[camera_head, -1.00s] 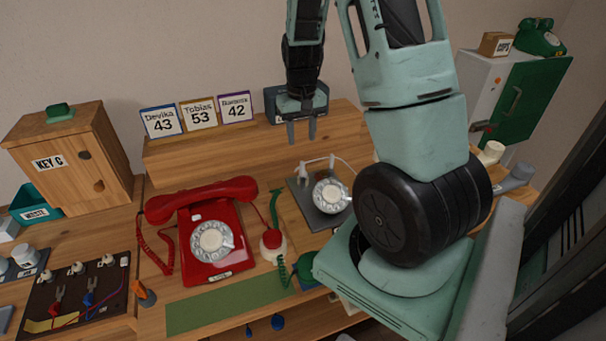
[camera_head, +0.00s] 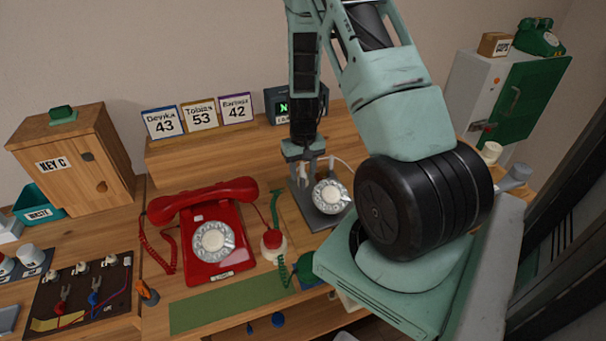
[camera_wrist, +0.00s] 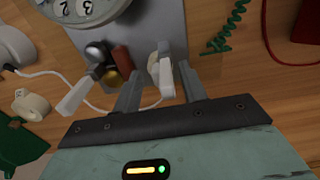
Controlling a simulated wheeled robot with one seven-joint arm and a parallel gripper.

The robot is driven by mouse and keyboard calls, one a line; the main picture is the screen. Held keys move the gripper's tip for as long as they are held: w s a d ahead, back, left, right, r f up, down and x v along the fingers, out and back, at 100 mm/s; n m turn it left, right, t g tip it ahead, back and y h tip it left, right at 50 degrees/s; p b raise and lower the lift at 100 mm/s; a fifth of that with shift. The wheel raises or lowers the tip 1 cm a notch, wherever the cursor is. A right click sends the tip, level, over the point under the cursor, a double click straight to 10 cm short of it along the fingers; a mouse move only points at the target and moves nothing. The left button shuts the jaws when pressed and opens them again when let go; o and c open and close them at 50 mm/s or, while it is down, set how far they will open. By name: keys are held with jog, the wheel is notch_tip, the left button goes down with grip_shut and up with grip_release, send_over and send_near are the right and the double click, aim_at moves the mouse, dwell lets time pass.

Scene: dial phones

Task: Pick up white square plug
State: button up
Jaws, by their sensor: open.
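My gripper (camera_head: 312,173) points down over the back of the grey plate that carries a white dial, and its jaws are open. In the wrist view a white, blocky plug-like piece (camera_wrist: 166,80) stands between the two fingers of my gripper (camera_wrist: 159,76), beside a cream round part (camera_wrist: 153,67). A white cable (camera_wrist: 92,103) curves toward this piece. I cannot tell whether either finger touches it. Another white piece (camera_wrist: 73,97) sticks out left of the fingers, by dark and brass knobs. In the head view the fingers largely hide the plug area.
A red dial phone (camera_head: 213,240) stands to the left of the grey plate (camera_head: 322,217). A red-topped white button (camera_head: 273,242) and green coiled cord lie between them. A wooden shelf with number cards (camera_head: 200,115) rises behind. A cream ring-shaped part (camera_wrist: 30,103) lies left in the wrist view.

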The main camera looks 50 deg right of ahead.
grip_shut()
jog(key=shift+r, duration=0.1)
